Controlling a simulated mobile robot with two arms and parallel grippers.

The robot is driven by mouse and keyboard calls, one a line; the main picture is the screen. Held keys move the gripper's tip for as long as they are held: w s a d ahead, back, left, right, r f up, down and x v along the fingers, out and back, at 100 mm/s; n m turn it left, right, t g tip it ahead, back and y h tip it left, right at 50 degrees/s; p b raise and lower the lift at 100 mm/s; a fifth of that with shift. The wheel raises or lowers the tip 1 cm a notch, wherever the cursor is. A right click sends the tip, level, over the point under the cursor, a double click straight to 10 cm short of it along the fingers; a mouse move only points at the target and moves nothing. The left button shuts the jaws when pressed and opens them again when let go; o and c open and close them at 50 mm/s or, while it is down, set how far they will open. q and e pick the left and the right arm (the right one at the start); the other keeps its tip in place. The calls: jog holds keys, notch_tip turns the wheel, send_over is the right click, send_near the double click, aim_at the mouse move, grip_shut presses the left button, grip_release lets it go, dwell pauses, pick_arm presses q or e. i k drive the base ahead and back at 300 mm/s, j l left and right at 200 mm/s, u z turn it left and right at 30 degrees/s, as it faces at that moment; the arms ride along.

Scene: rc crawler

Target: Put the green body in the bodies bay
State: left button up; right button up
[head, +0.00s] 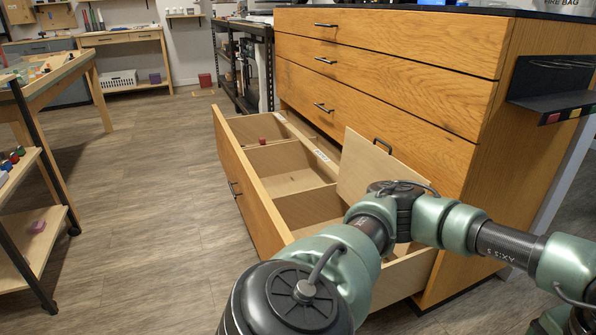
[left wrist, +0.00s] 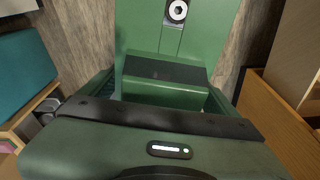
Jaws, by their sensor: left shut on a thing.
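The bodies bay is in the open bottom drawer (head: 256,203), which has several wooden compartments. The white labels on its dividers are too small to read, so I cannot tell which compartment is the bodies bay. My left gripper (left wrist: 160,118) fills the bottom of the left wrist view. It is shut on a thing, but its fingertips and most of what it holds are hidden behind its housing. No green body shows in the visible compartments. An arm of mine crosses in front of the drawer's near end, and its gripper is not shown in the head view.
A small red piece (head: 262,141) sits in a far compartment. A wooden panel (head: 372,178) with a dark handle stands upright at the drawer's near end. A shelf unit (head: 40,245) with small coloured pieces stands at left. The floor (head: 150,200) between is clear.

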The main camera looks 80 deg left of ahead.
aim_at(288, 178)
jog(key=k+j, duration=0.1)
jog(key=j, duration=0.5)
jog(key=k+j, duration=0.1)
jog(key=j, duration=0.5)
jog(key=k+j, duration=0.1)
jog(key=j, duration=0.5)
jog(key=k+j, duration=0.1)
jog(key=j, duration=0.45)
jog(key=k+j+z, duration=0.1)
jog(key=j, duration=0.5)
jog(key=k+j, duration=0.15)
jog(key=j, duration=0.45)
jog(key=k+j, duration=0.1)
jog(key=j, duration=0.5)
jog(key=k+j, duration=0.15)
jog(key=j, duration=0.4)
